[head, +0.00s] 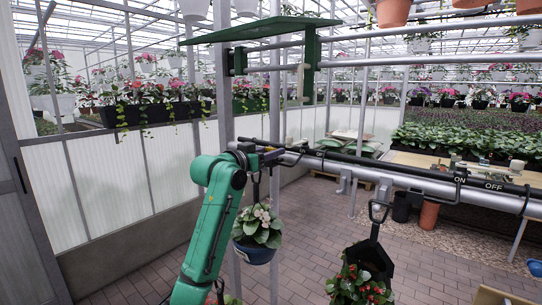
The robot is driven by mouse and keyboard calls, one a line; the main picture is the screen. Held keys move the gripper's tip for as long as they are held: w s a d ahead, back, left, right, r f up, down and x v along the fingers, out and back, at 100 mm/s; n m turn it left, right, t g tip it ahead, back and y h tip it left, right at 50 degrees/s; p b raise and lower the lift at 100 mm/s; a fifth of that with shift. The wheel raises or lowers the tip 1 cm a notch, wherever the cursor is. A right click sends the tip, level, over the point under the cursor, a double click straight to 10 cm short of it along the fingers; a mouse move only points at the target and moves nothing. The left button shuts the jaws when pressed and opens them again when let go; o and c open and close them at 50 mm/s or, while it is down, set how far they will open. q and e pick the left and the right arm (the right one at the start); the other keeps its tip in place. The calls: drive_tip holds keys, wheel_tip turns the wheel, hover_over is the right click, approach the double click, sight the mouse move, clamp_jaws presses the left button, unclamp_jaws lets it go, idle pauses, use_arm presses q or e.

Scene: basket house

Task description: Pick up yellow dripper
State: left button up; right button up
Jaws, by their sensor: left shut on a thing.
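My left arm rises from the bottom, and its dark left gripper (268,154) is at the left end of the black pipe (340,158) on the grey rail. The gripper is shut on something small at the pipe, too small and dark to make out. No yellow dripper can be clearly made out in the head view. My right gripper is not in view.
A blue pot with a pale-flowered plant (258,252) hangs just below the gripper. A dark hanging pot with red flowers (372,262) is to the right. A green panel (262,28) with brackets is overhead. Brick floor (310,225) lies between the hanging pots.

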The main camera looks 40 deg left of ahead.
use_arm(q)
wheel_tip(320, 180, up, 10)
drive_tip(key=shift+a+f, duration=0.1)
drive_tip(key=shift+f, duration=0.1)
wheel_tip(320, 180, up, 10)
drive_tip(key=p, duration=0.1)
drive_tip(key=shift+r, duration=0.25)
idle(0.5)
